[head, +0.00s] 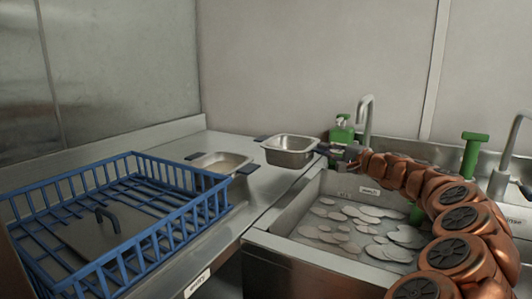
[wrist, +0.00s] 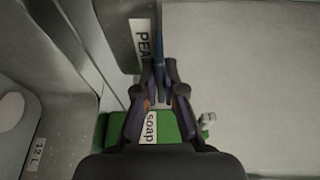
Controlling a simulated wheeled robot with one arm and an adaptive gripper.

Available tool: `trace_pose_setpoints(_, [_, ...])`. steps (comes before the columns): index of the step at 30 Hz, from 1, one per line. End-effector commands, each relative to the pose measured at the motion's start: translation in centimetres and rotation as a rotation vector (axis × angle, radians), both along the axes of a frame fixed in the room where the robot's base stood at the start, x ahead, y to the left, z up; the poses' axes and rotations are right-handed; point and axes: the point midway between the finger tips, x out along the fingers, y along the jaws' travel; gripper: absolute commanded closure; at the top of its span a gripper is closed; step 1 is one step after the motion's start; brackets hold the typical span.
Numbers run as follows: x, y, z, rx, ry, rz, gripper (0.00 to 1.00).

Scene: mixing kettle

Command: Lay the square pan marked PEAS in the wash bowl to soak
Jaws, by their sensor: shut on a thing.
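The square steel pan (head: 290,158) has dark blue handles on two sides. In the head view it is upright at the back of the counter, just left of the sink; I cannot tell whether it touches the counter. My gripper (head: 331,151) is shut on its right handle. In the wrist view my fingers (wrist: 160,76) close around the blue handle (wrist: 160,38), and a partly hidden label beginning PEA shows on the pan wall (wrist: 137,12). The wash bowl (head: 320,264) is the sink below my arm, with pale foam patches over its bottom.
A second pan (head: 222,164) with blue handles stands on the counter. A blue wire rack (head: 118,262) holding a dark lid (head: 95,232) is at left. A green soap bottle (head: 342,132) and a tap (head: 366,115) stand behind the sink. Another labelled basin (head: 516,222) is at far right.

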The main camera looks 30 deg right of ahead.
Motion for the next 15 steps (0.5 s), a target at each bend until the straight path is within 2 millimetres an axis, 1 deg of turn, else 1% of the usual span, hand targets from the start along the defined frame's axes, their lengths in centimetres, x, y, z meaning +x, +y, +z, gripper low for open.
trace_pose_setpoints(1, [1.1,0.4,-0.1,-0.001,0.001,0.003,1.0])
trace_pose_setpoints(3, [2.6,0.7,-0.1,-0.001,0.001,0.002,1.0])
trace_pose_setpoints(15, [10.9,2.8,-0.3,0.0,0.003,0.006,1.0])
